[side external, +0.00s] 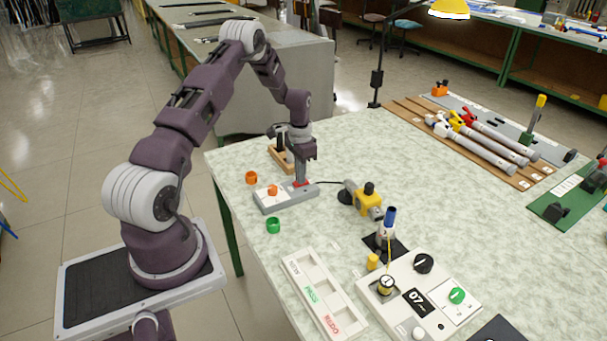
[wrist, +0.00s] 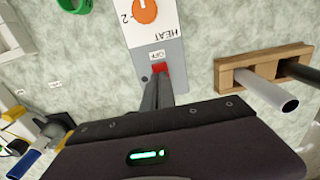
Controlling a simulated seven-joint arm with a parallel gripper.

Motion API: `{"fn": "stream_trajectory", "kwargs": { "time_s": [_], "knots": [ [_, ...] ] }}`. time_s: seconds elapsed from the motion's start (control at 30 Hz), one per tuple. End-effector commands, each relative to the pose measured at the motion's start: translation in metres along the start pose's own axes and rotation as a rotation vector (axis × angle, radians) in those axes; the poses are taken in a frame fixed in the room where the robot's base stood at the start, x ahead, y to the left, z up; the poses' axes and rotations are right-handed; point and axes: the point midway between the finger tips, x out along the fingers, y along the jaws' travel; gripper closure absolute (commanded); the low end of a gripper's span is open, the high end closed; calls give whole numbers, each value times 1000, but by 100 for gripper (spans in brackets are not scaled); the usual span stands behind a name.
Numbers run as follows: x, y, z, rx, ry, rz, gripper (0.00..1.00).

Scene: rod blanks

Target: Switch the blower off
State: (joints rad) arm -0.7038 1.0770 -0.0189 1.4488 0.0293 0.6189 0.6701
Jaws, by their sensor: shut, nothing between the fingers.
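The grey control box (side external: 287,197) lies on the table, with an orange knob (side external: 272,190) at its left part. In the wrist view the knob (wrist: 145,10) stands by the word HEAT. A red switch (wrist: 160,69) sits on the box beside an OFF label (wrist: 157,55). My gripper (side external: 301,182) is shut and empty, pointing down over the switch end of the box. Its fingertips (wrist: 158,78) are at the red switch and cover part of it. I cannot tell whether they touch it or which way it is set.
A black cable runs from the box to a yellow and grey tool (side external: 362,198). A wooden rack (wrist: 237,77) with tubes stands close to the gripper. An orange ring (side external: 251,177) and a green ring (side external: 273,225) lie near the box. A white tray (side external: 296,270) is in front.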

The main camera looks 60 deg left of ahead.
Motion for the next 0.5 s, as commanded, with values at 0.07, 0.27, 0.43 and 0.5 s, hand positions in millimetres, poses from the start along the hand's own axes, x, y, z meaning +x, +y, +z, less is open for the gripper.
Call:
{"fn": "stream_trajectory", "kwargs": {
  "time_s": [0.07,0.27,0.43,0.5],
  "knots": [
    [0,0,0,0,1,0,100],
    [-4,0,-1,1,3,-2,100],
    [-33,-1,-1,0,4,-3,100],
    [-51,-1,-1,0,4,-3,100]
  ]
}}
